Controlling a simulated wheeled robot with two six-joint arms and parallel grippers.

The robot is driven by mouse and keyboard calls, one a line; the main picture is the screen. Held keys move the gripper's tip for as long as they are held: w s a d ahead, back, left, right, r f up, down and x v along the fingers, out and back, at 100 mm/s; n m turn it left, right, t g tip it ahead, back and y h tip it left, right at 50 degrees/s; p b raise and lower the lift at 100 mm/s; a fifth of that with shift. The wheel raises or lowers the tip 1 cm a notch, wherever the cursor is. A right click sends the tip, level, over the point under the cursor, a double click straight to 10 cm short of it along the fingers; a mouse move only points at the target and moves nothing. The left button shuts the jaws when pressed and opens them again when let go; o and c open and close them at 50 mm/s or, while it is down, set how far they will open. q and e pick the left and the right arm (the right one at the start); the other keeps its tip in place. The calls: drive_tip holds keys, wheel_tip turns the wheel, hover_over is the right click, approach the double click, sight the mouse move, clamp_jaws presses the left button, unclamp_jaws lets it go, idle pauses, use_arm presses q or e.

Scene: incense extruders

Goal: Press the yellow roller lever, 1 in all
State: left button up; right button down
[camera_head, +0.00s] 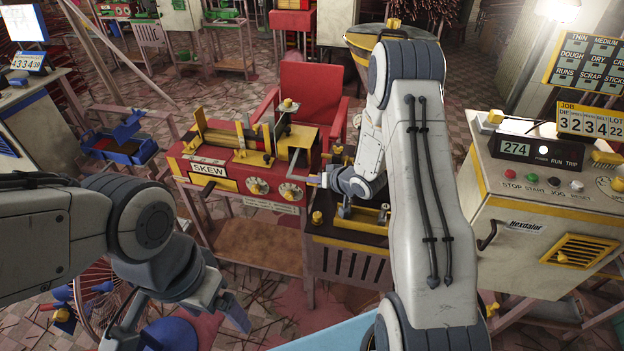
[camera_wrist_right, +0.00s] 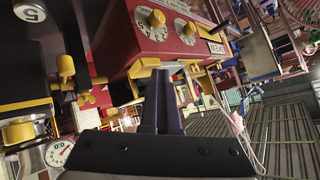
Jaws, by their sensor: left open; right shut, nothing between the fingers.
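A yellow-tipped lever (camera_head: 338,150) shows beside the red machine's right end, just behind my right gripper. A yellow roller-like piece (camera_wrist_right: 67,66) on a dark post stands left of my fingers in the right wrist view. I cannot tell if these are the same part, or which yellow piece is the roller lever. My right gripper (camera_head: 316,180) is shut and empty, close to the right end of the red machine (camera_head: 225,172); its fingers (camera_wrist_right: 162,74) point at the machine's edge in the wrist view. I see no clear contact.
Two dials (camera_head: 257,186) and a SKEW sign (camera_head: 208,169) are on the red machine's front. A dark bench (camera_head: 345,235) with yellow-knobbed parts lies under my right arm. A beige control cabinet (camera_head: 535,220) stands right. A red chair (camera_head: 313,88) is behind the machine.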

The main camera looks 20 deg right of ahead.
drive_tip(key=shift+s+a+r+p, duration=0.1)
drive_tip(key=shift+s+r+p, duration=0.1)
drive_tip(key=shift+r+p, duration=0.5)
drive_tip(key=shift+s+a+r+p, duration=0.1)
drive_tip(key=shift+s+r+p, duration=0.1)
drive_tip(key=shift+r+p, duration=0.5)
drive_tip(key=shift+r, duration=0.1)
drive_tip(key=r+p, duration=0.2)
drive_tip(key=r, duration=0.1)
drive_tip(key=s+r+p, duration=0.1)
drive_tip(key=shift+a+r+p, duration=0.35)
drive_tip(key=shift+a, duration=0.05)
